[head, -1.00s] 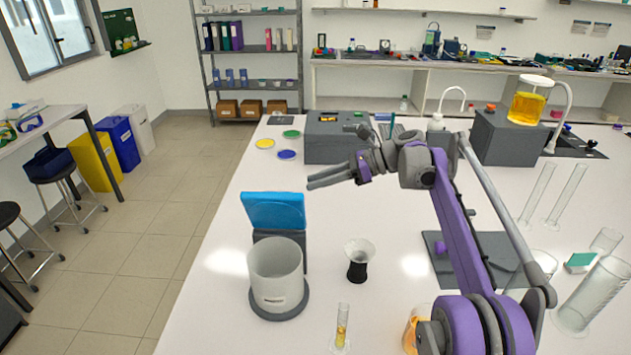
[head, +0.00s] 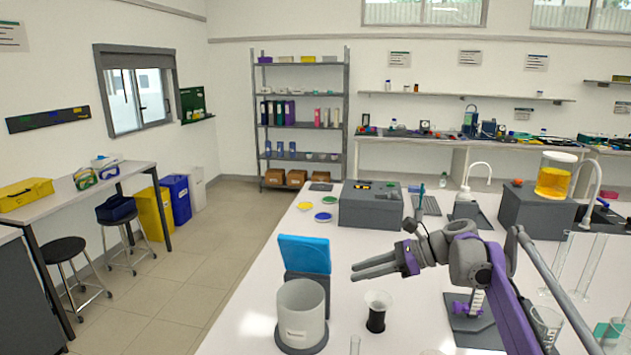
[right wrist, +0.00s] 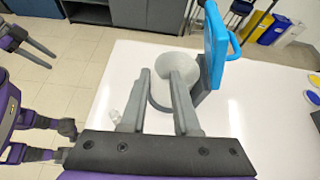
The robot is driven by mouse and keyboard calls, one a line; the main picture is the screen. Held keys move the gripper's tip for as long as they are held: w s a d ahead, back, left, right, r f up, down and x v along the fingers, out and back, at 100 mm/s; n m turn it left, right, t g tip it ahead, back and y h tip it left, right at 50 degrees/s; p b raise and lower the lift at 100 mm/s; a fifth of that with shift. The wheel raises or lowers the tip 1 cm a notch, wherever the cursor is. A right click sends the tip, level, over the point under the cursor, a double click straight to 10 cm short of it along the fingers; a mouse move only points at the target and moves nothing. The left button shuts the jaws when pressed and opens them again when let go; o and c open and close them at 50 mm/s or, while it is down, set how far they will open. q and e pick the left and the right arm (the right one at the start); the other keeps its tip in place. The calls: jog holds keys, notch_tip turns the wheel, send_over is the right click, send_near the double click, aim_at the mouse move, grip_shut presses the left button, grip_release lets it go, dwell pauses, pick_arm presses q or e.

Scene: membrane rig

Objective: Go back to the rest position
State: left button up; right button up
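My right gripper (head: 352,271) is over the bench in the head view, fingers pointing left, behind and above a small glass funnel on a black base (head: 377,311). It is empty; the right wrist view shows a clear gap between its two fingers (right wrist: 160,76). My left gripper (right wrist: 52,59) appears only at the left edge of the right wrist view, over the floor; its two fingers look apart with nothing between them. It is out of the head view.
A frosted cylinder (head: 302,312) with a blue panel (head: 305,254) behind it stands left of the right gripper. A grey box (head: 371,207) is farther back. An amber-filled vessel (head: 553,180) stands on a grey block at right.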

jog(key=s+d+f+n+t+h, duration=0.1)
jog(key=s+f+n+h, duration=0.3)
jog(key=s, duration=0.7)
jog(key=s+d+f+n+t+h, duration=0.1)
jog(key=s+d+f+n+h, duration=0.2)
jog(key=s+f+n, duration=0.6)
jog(key=s+d+f+n+t+h, duration=0.1)
jog(key=s+f+n+h, duration=0.4)
jog(key=s+f, duration=0.5)
jog(key=s+d+n, duration=0.1)
jog(key=s+n, duration=0.1)
jog(key=s, duration=0.1)
jog(key=shift+s+d+f+h, duration=0.15)
jog(key=shift+s+f+h, duration=0.1)
jog(key=shift+s+h, duration=0.1)
